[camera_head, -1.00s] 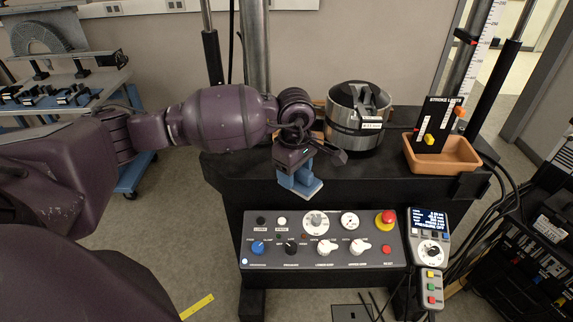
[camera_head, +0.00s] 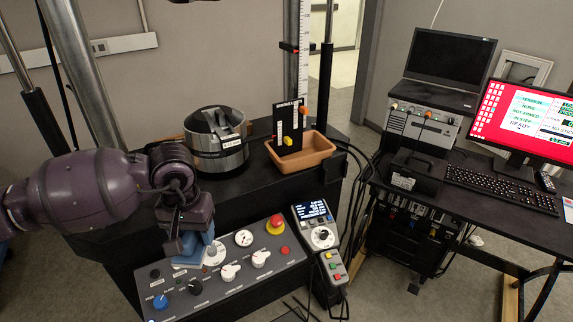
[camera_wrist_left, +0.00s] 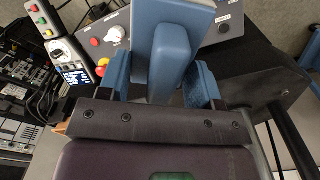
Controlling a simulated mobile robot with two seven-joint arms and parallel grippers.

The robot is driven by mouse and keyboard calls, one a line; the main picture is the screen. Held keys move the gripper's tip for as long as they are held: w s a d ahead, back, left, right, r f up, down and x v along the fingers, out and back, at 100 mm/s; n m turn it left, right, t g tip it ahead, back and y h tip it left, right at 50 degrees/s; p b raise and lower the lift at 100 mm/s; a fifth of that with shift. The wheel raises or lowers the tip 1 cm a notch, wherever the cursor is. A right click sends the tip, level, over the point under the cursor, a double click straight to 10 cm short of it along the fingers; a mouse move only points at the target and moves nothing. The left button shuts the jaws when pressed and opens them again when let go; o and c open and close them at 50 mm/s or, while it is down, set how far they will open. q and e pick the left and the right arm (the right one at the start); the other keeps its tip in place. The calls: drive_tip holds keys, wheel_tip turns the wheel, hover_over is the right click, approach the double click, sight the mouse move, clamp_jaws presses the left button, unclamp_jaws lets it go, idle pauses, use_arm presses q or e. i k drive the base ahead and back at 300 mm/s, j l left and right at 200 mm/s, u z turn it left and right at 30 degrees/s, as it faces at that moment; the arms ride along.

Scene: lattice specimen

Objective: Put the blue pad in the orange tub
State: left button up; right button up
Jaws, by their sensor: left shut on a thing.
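My left gripper (camera_head: 188,240) is shut on the blue pad (camera_head: 192,256), a blue block with a broader, pale-edged plate at its lower end. It is held above the control panel, in front of the black table. In the left wrist view, the pad (camera_wrist_left: 168,55) shows between the two blue fingers of the gripper (camera_wrist_left: 162,85). The orange tub (camera_head: 314,159) stands on the table's right end, right of and beyond the gripper, apart from the pad. The tub's floor is mostly hidden. My right gripper is not in view.
A round metal cylinder (camera_head: 217,150) stands on the table between my arm and the tub. An upright black board (camera_head: 288,128) with yellow and orange knobs stands at the tub. The control panel (camera_head: 222,275) and a grey handset (camera_head: 320,236) are at the table's front.

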sight(296, 165)
drive_tip(key=i+l+z, duration=0.25)
drive_tip(key=i, duration=0.15)
drive_tip(key=i+z, duration=0.25)
drive_tip(key=i, duration=0.15)
